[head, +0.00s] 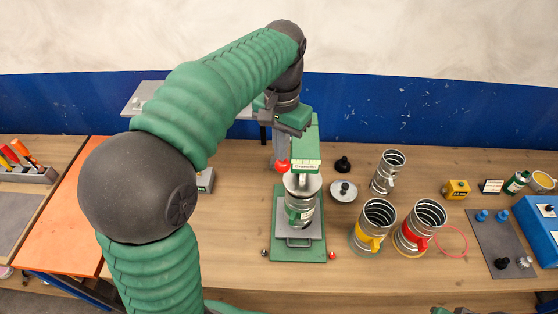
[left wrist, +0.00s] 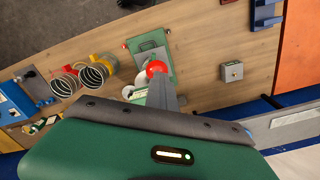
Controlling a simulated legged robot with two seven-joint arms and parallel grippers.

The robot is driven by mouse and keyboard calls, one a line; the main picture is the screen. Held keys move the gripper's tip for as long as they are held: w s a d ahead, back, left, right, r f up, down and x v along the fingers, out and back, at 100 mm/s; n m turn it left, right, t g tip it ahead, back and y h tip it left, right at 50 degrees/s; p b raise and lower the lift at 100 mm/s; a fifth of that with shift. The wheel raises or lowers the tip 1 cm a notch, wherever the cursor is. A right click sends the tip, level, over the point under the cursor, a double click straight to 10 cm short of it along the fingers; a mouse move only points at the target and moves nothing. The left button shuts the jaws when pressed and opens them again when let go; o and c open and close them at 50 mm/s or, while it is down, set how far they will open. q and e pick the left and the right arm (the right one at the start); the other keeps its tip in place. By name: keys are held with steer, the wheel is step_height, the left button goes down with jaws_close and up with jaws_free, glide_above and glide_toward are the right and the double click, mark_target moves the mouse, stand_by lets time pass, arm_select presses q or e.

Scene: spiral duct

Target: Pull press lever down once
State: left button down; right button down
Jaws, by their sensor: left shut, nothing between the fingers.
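The green press (head: 314,142) stands on the table with a metal duct piece with a green band (head: 300,205) on its base plate. The red ball knob of the lever (head: 282,166) is at the left of the press head. It also shows in the left wrist view (left wrist: 156,68). My left gripper (head: 279,158) is shut and empty, pointing down, with its fingertips at the knob. In the wrist view the fingers (left wrist: 160,92) overlap the knob's lower edge; I cannot tell whether they touch it. Only a sliver of what seems my right gripper (head: 462,311) shows at the bottom edge.
Spiral duct pieces with yellow (head: 372,226) and red (head: 420,226) bands and a plain one (head: 387,172) stand right of the press. A grey mat (head: 500,245) and blue box (head: 540,225) are far right. An orange panel (head: 60,225) is at left. Table front is clear.

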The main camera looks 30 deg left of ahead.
mark_target(280, 163)
arm_select(q)
steer(key=shift+d+f+b, duration=0.3)
steer(key=shift+d+f, duration=0.35)
arm_select(e)
steer(key=shift+d+f, duration=0.4)
steer(key=shift+f, duration=0.05)
arm_select(q)
steer(key=shift+w+a, duration=0.1)
steer(key=shift+a, duration=0.1)
arm_select(e)
steer(key=shift+a, duration=0.15)
arm_select(q)
steer(key=shift+a+f, duration=0.2)
steer(key=shift+f, duration=0.15)
steer(key=shift+s+a+f+b, duration=0.1)
steer(key=shift+s+f+b, duration=0.3)
steer(key=shift+b, duration=0.2)
arm_select(e)
steer(key=shift+f, duration=0.65)
arm_select(q)
steer(key=shift+f, duration=0.2)
arm_select(e)
steer(key=shift+f, duration=0.1)
